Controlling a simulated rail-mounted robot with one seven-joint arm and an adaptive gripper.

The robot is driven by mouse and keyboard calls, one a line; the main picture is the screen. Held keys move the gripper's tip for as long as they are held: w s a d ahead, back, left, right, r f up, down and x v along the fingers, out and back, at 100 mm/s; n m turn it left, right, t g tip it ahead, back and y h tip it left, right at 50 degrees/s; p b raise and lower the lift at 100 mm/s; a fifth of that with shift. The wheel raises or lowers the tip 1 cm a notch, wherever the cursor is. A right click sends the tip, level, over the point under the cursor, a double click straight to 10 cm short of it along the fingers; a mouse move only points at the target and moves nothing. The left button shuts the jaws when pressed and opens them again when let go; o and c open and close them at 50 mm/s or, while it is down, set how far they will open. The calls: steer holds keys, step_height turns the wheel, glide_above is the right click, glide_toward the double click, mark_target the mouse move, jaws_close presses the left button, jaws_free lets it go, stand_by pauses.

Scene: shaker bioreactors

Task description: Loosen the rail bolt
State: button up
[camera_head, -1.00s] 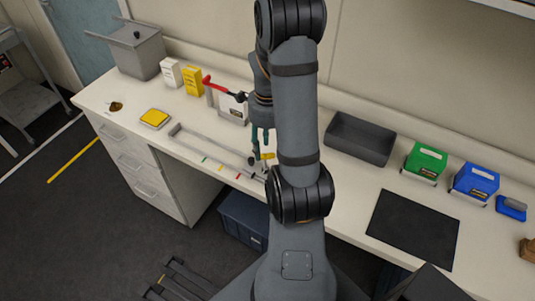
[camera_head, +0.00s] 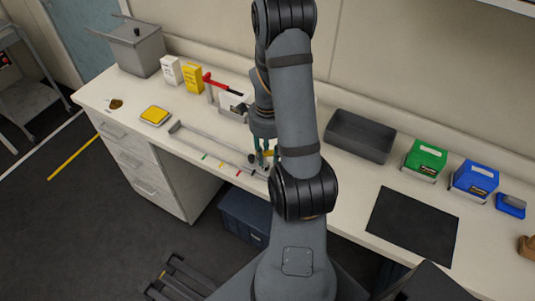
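A grey metal rail (camera_head: 212,144) lies along the bench, with small green, yellow and red marks along its front side. A small black knob (camera_head: 252,158) shows near its right end; I cannot tell whether this is the rail bolt. My gripper (camera_head: 265,160) points down at the rail's right end, just right of the knob. Its teal fingers stand apart, low over small fittings and a yellow piece (camera_head: 270,153). My own arm hides part of this spot, and I cannot make out contact with a bolt.
A red-handled tool (camera_head: 219,84) rests on a stand behind the rail. A grey tray (camera_head: 360,136), green box (camera_head: 425,160), blue box (camera_head: 474,179) and black mat (camera_head: 413,225) lie to the right. Yellow and white boxes stand at the back left.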

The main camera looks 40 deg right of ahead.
steer(key=c, duration=0.6)
jaws_close()
steer(key=shift+s+a+f+b, duration=0.15)
steer(key=shift+s+f+b, duration=0.15)
steer(key=shift+b, duration=0.2)
steer(key=n, duration=0.3)
steer(key=shift+o, duration=2.4)
jaws_free()
steer(key=o, duration=0.5)
steer(key=shift+w+d, duration=0.2)
steer(key=shift+w, duration=0.05)
steer(key=shift+o, duration=0.2)
steer(key=shift+w+r, duration=0.1)
steer(key=shift+r, duration=0.05)
